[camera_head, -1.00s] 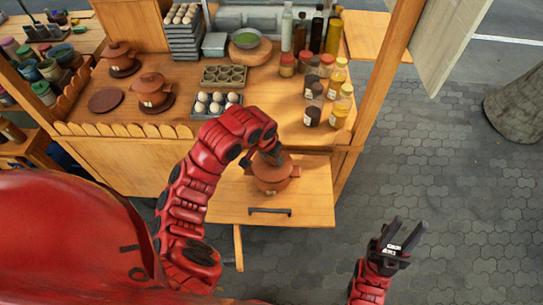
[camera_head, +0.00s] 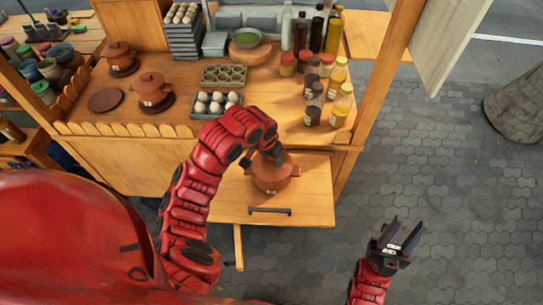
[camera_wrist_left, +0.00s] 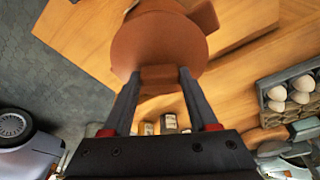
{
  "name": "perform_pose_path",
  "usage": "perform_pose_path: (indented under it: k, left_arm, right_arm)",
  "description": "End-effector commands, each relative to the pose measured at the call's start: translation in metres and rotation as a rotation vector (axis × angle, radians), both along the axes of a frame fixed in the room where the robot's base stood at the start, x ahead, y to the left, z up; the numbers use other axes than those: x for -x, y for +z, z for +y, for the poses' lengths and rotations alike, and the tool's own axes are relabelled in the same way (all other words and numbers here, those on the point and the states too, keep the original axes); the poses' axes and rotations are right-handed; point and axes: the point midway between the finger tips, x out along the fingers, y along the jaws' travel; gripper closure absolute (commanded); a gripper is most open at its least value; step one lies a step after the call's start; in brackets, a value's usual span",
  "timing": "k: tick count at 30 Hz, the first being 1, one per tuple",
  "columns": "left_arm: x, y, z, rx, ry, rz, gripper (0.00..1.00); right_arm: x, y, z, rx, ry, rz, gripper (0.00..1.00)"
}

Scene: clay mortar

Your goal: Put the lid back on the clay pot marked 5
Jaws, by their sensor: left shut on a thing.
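A brown clay pot (camera_head: 272,182) stands on the pull-out wooden board at the front of the stall. My left gripper (camera_head: 268,150) is over it, shut on the knob of its round clay lid. In the left wrist view, the knob is between my left gripper's fingers (camera_wrist_left: 158,80), and the lid's disc (camera_wrist_left: 160,45) lies just beyond. The lid is at the pot's mouth; whether it is fully seated I cannot tell. No number on this pot is readable. My right gripper (camera_head: 397,238) is open and empty over the paving at the right.
Two other lidded clay pots (camera_head: 152,90) (camera_head: 120,57) and a flat brown disc (camera_head: 105,100) are on the counter. An egg tray (camera_head: 215,104), sauce bottles (camera_head: 338,106) and a wooden post (camera_head: 378,80) stand near. The paving right of the board is clear.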

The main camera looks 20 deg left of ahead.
Motion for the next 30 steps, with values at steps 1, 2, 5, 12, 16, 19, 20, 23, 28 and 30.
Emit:
perform_pose_path:
  k: [1,2,5,12,16,19,20,23,28,30]
  left_arm:
    - [-0.0001,-0.0010,0.0001,0.001,0.001,0.000,1.00]
    - [0.0000,-0.0011,0.0001,0.001,0.000,0.000,1.00]
    - [-0.0001,-0.0009,0.0001,0.001,0.000,0.000,1.00]
    - [-0.0001,-0.0009,-0.0001,0.001,0.000,-0.001,1.00]
    - [-0.0002,-0.0016,-0.0009,0.003,0.000,-0.001,1.00]
    - [-0.0001,-0.0014,-0.0011,0.002,-0.001,-0.001,1.00]
    - [-0.0001,-0.0014,-0.0011,0.002,-0.001,-0.001,1.00]
    - [-0.0002,-0.0014,-0.0010,0.002,-0.001,-0.001,1.00]
    - [-0.0001,-0.0015,-0.0008,0.001,0.000,-0.001,0.25]
    - [-0.0001,-0.0015,-0.0008,0.001,0.000,-0.001,0.12]
  right_arm:
    - [0.0001,-0.0009,0.0001,0.000,0.000,0.000,0.61]
    - [0.0000,-0.0009,0.0001,0.000,0.000,0.000,0.61]
    - [0.0000,-0.0007,0.0000,0.000,0.000,0.000,0.61]
    - [0.0000,-0.0006,0.0000,0.000,0.000,0.000,0.61]
    - [0.0000,-0.0015,0.0000,0.000,0.000,0.000,0.61]
    - [0.0000,-0.0012,0.0000,0.000,0.000,0.000,0.61]
    - [0.0000,-0.0012,0.0000,0.000,0.000,0.000,0.61]
    - [0.0000,-0.0012,0.0000,0.000,0.000,0.000,0.61]
    - [0.0000,-0.0012,0.0000,0.000,0.000,0.000,0.61]
    - [0.0000,-0.0013,0.0000,0.000,0.000,0.000,0.61]
